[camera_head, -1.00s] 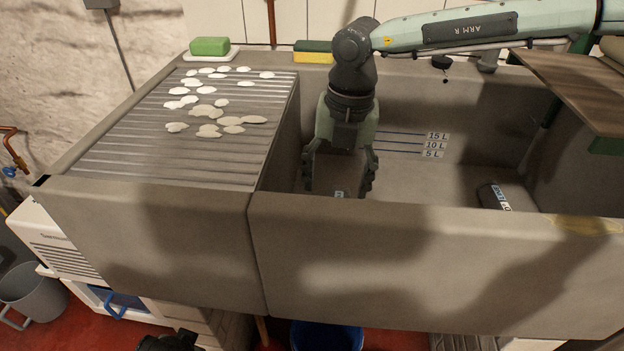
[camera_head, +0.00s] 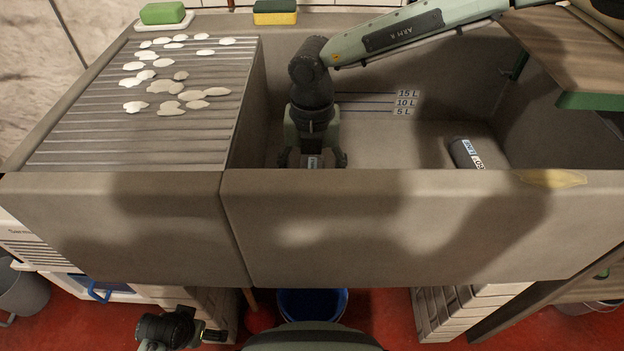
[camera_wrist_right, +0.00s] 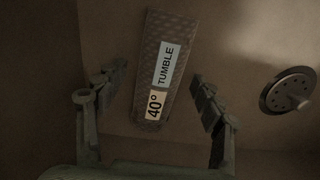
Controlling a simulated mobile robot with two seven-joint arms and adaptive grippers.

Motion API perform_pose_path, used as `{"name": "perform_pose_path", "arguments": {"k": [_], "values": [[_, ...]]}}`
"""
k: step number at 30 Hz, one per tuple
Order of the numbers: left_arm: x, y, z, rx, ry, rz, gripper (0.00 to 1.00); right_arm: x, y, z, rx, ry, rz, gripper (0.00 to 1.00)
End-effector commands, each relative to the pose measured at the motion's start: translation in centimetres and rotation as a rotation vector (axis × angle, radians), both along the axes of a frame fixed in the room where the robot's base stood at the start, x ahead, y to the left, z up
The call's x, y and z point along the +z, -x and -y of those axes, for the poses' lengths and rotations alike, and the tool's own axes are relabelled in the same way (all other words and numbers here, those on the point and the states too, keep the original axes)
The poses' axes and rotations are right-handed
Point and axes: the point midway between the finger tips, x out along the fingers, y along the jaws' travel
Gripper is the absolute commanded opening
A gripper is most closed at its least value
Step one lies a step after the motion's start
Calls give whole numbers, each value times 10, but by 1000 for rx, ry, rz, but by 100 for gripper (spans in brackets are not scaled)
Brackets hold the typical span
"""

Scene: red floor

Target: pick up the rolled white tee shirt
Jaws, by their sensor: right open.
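My right gripper (camera_head: 313,162) reaches down into the right basin of the stone sink, fingers open. In the wrist view the open fingers (camera_wrist_right: 157,100) stand on either side of a patterned, brownish-grey roll (camera_wrist_right: 150,60) tagged "40° TUMBLE", without visible contact. Its tag also shows between the fingers in the head view (camera_head: 312,162). Another roll, dark grey with a "60" tag (camera_head: 478,154), lies farther right in the basin. No plainly white tee shirt can be made out in this dim light. Part of my left arm shows at the bottom left; its fingers are unclear.
The basin's front wall (camera_head: 400,230) rises before the gripper, and a divider (camera_head: 250,110) stands to its left. A drain fitting (camera_wrist_right: 287,92) lies right of the roll. A ribbed drainboard (camera_head: 90,140) holds several pale flat pieces. A wooden board (camera_head: 570,50) overhangs the right end.

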Motion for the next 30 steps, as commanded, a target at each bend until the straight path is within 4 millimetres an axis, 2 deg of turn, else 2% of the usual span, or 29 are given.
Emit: {"name": "perform_pose_path", "arguments": {"k": [3, 17, 25, 30], "values": [[0, 0, 0, 0, 0, 0, 100, 0, 0, 0, 0, 0, 0, 67], [0, 0, 0, 0, 0, 1, 100, 1, 0, 0, 0, -1, 0, 11], [0, 0, 0, 0, 0, 1, 100, 2, -1, 0, -1, -1, 1, 11], [0, 0, 0, 0, -1, -2, 100, 14, -1, 0, -1, -2, 2, 11]]}}
